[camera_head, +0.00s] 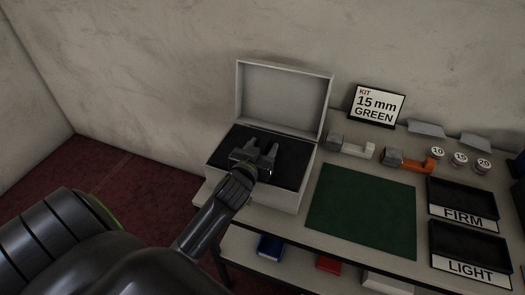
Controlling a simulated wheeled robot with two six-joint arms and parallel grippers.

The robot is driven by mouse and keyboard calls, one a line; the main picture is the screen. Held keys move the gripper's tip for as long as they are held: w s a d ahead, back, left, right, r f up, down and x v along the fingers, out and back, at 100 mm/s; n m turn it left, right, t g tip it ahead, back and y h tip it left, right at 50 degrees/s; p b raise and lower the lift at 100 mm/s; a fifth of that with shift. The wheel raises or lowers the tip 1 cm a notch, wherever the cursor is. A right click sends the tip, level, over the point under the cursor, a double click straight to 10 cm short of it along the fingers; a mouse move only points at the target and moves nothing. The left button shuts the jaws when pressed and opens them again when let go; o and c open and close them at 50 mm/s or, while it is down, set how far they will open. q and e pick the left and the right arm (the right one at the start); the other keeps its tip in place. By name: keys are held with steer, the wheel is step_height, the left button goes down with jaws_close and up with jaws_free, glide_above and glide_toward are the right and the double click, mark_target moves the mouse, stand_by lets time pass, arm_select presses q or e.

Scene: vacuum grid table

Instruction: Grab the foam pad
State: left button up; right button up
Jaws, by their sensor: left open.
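An open white box (228,160) stands on the table, its lid (284,92) raised at the back. A dark, flat lining that looks like foam (289,173) fills its inside. I cannot tell whether this lining is the foam pad, and no separate pad shows clearly. My left gripper (257,153) is open over the box's inside, its two fingers apart and pointing to the back. Nothing shows between them. I cannot tell whether they touch the lining. The gripper and wrist hide part of the lining. My right gripper is not in view.
A green mat (362,211) lies right of the box. Two tape-dispenser-like tools, one grey (351,147) and one orange (407,160), stand behind it. Trays marked FIRM (463,203) and LIGHT (469,251) are at right. A sign (377,105) reads "KIT 15 mm GREEN".

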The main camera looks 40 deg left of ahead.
arm_select(q)
steer(key=shift+w, duration=0.25)
steer(key=shift+c, duration=0.3)
steer(key=c, duration=1)
